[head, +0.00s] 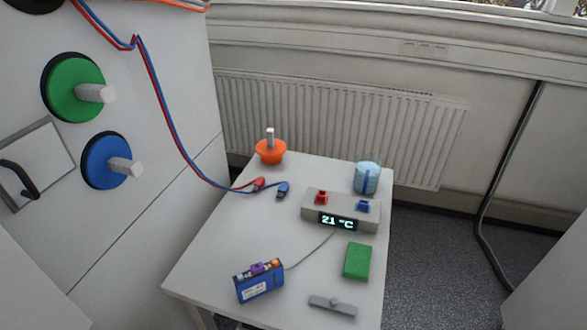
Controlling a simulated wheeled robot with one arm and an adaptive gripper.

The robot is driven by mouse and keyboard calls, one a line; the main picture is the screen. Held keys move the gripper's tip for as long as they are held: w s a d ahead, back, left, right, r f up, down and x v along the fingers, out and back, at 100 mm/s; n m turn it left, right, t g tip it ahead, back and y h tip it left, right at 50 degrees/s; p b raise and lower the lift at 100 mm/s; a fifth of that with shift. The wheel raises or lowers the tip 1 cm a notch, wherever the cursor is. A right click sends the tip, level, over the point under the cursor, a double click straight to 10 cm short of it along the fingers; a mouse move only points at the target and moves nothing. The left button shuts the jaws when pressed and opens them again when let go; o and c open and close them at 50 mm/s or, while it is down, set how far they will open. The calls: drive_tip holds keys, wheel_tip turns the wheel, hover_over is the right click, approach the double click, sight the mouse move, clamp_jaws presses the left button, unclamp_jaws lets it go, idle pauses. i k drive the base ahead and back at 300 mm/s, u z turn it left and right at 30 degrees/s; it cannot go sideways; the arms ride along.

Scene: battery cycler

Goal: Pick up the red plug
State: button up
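The red plug (259,184) lies near the left back part of the white table (222,237), at the end of a red cable. A blue plug (283,189) lies just right of it on a blue cable. Both cables (155,88) hang down from the upper left. A grey box (340,211) with a "21 °C" display, a red socket (321,198) and a blue socket (363,206) stands to the right of the plugs. The red plug is apart from the box. My gripper is not in view.
An orange bowl-shaped object (270,151) stands behind the plugs, a glass jar (367,177) at the back right. A blue battery pack (259,283), green block (356,261) and grey bar (333,305) lie in front. A cabinet with green (72,88) and blue knobs (105,160) rises left.

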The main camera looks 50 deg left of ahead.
sight(259, 185)
drive_tip(key=u, duration=0.05)
drive_tip(key=i, duration=1.65)
drive_tip(key=u, duration=1)
drive_tip(key=i, duration=1.6)
drive_tip(key=u, duration=4.2)
drive_tip(key=i, duration=0.5)
drive_tip(key=u, duration=0.05)
